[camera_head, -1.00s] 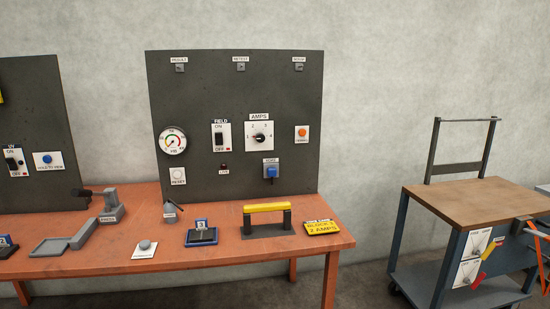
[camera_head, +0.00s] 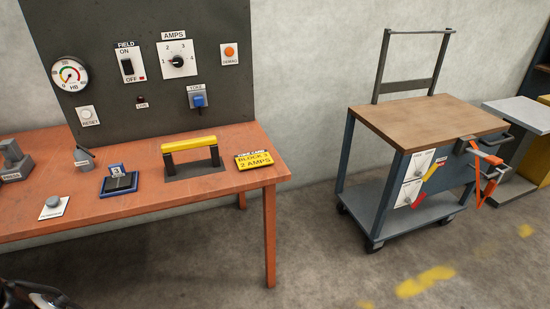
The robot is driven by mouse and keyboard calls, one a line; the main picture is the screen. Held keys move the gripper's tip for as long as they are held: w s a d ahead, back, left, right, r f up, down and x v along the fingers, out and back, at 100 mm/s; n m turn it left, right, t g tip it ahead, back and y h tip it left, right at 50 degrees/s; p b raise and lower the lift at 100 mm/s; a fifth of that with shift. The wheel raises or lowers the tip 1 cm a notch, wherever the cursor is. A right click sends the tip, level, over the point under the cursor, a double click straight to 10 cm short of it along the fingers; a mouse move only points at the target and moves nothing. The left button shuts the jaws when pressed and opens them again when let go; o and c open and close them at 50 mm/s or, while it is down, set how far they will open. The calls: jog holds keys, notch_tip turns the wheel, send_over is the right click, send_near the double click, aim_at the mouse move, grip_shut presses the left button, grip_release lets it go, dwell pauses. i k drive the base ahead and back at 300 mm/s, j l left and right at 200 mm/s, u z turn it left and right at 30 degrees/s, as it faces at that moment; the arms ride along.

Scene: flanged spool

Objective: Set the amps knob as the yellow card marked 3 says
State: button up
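The amps knob (camera_head: 177,61) is a small dark knob on a white plate under the AMPS label, on the dark upright panel. Numbers are set around it. Its pointer seems to be on the left side, but it is too small to read surely. The yellow card (camera_head: 254,161) lies at the right end of the orange bench and reads BLOCK, a small digit I cannot read surely, and 2 AMPS. My gripper is not clearly in view; only a dark part of my arm shows at the bottom left corner.
A yellow-topped handle (camera_head: 189,144) stands on the orange bench (camera_head: 215,188) before the panel. The FIELD switch (camera_head: 128,68) and orange DEMAG button (camera_head: 229,52) flank the knob. A wood-topped cart (camera_head: 430,115) stands at right. Floor between bench and cart is clear.

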aim_at(177, 61)
jog(key=i+j, duration=0.1)
jog(key=i, duration=0.6)
jog(key=i+j, duration=0.15)
jog(key=i, duration=0.55)
